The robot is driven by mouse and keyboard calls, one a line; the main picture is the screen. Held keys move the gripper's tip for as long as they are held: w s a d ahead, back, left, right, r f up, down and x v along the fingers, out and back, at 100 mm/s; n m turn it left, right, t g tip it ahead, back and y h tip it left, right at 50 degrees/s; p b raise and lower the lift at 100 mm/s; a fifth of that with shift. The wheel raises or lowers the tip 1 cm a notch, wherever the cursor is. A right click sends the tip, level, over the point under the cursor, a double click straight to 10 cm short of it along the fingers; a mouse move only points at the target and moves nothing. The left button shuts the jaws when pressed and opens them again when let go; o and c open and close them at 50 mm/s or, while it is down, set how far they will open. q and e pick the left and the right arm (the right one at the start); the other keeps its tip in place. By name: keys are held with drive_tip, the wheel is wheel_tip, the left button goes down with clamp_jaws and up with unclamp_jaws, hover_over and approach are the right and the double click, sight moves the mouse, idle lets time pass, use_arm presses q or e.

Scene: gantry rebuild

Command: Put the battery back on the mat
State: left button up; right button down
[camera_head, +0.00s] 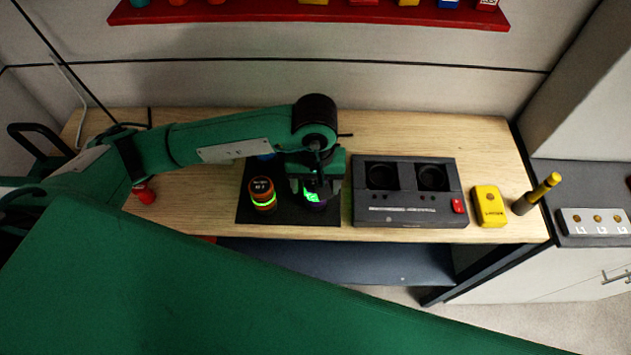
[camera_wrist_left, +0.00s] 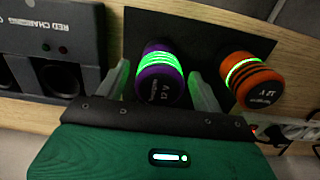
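A purple battery (camera_head: 318,204) with a glowing green band stands on the black mat (camera_head: 245,214), near the mat's right side. It also shows in the left wrist view (camera_wrist_left: 160,78). My left gripper (camera_head: 316,188) is over it, with one finger on each side. In the left wrist view my left gripper (camera_wrist_left: 162,92) is open, with a gap between each finger and the battery. An orange battery (camera_head: 262,194) with a green band stands on the mat to the left; the wrist view also shows it (camera_wrist_left: 252,80). My right gripper is not in view.
A dark charger (camera_head: 408,213) with two empty round wells stands right of the mat. Further right are a yellow box (camera_head: 489,206) and a yellow-topped post (camera_head: 538,192). A blue item (camera_head: 267,157) is mostly hidden behind my arm. A red item (camera_head: 144,193) lies left.

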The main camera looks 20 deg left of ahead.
use_arm(q)
drive_tip(key=shift+r, duration=0.35)
wheel_tip(320, 180, up, 10)
drive_tip(key=b, duration=0.3)
drive_tip(key=shift+r+b, duration=0.35)
drive_tip(key=shift+r, duration=0.45)
drive_tip(key=shift+s+f, duration=0.1)
